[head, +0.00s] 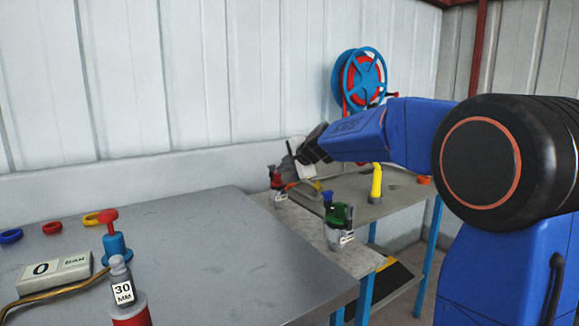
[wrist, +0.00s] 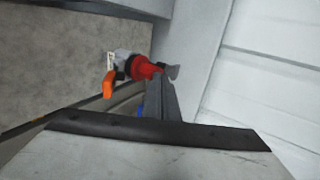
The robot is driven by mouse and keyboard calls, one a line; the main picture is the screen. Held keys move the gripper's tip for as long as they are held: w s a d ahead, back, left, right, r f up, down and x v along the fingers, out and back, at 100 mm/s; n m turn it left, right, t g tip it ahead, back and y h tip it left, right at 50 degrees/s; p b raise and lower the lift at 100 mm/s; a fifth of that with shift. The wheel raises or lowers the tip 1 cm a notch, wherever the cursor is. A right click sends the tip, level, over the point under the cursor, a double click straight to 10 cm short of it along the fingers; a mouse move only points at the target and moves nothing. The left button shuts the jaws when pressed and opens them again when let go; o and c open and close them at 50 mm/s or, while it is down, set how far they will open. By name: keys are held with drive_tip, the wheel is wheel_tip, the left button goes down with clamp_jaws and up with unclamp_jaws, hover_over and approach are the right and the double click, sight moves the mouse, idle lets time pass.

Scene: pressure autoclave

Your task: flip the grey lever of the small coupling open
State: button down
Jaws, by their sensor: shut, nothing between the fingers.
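In the wrist view a small coupling has a red body (wrist: 143,68), a grey-white end with a tag, and an orange handle (wrist: 109,83). A small grey tab (wrist: 173,72), possibly the grey lever, shows at its right end, beside my fingertips. My gripper (wrist: 157,80) is shut and empty, its dark fingers overlapping the red body's right end in the picture; I cannot tell whether they touch. In the head view my gripper (head: 284,168) is at the far bench, just above a red coupling (head: 277,182). The lever cannot be made out there.
A green coupling with a blue top (head: 339,218) stands nearer on the far bench, with a yellow post (head: 376,182) to its right. The wall (wrist: 270,70) is close to the right of my gripper. A near table (head: 220,250) has a largely bare right side.

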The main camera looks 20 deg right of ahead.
sight(273, 168)
drive_tip(key=shift+w+a+r, duration=0.1)
drive_tip(key=shift+w+a, duration=0.2)
drive_tip(key=shift+w, duration=0.6)
drive_tip(key=shift+w+a, duration=0.25)
drive_tip(key=shift+w, duration=0.6)
drive_tip(key=shift+w+r, duration=0.1)
drive_tip(key=shift+w, duration=0.05)
drive_tip(key=shift+w+a+r+g+h, duration=0.15)
drive_tip(key=shift+w+a+g+h, duration=0.1)
drive_tip(key=shift+w+g, duration=0.4)
drive_tip(key=shift+w+a+r+g+h, duration=0.1)
drive_tip(key=shift+w+a+g+h, duration=0.15)
drive_tip(key=shift+w+g, duration=0.4)
drive_tip(key=w+a+f+g+h, duration=0.1)
drive_tip(key=w+g, duration=0.2)
drive_tip(key=w, duration=0.2)
drive_tip(key=shift+w+a+f, duration=0.15)
drive_tip(key=shift+w+a, duration=0.15)
drive_tip(key=shift+a, duration=0.1)
